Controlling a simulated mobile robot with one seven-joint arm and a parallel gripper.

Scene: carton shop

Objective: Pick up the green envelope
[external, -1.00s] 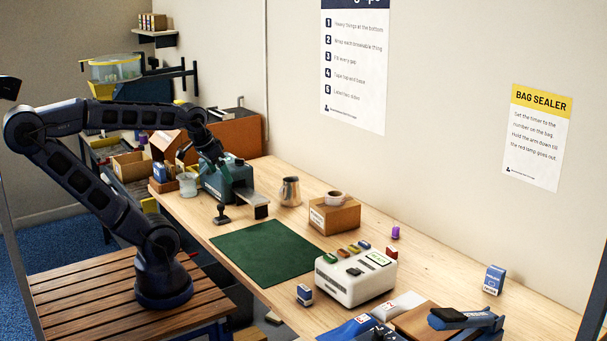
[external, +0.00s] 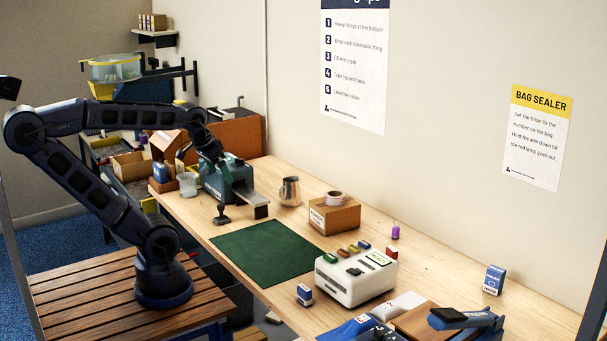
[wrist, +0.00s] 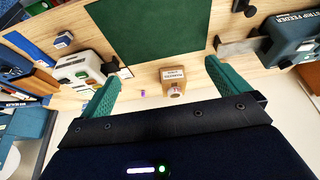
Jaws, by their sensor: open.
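I cannot make out a green envelope in either view. The only large flat green thing is a dark green mat (external: 265,252) on the bench, and it also fills the top middle of the wrist view (wrist: 155,28). My gripper (external: 218,160) is raised above the far left part of the bench, near the teal strip feeder (external: 238,178). In the wrist view my gripper (wrist: 164,70) has its green-lined fingers wide apart, with nothing between them.
A small carton (external: 334,216) with a tape roll on top stands behind the mat. A white machine (external: 356,276) with coloured buttons stands right of the mat. A metal jug (external: 290,191) and a stamp (external: 305,294) stand on the bench. The mat is clear.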

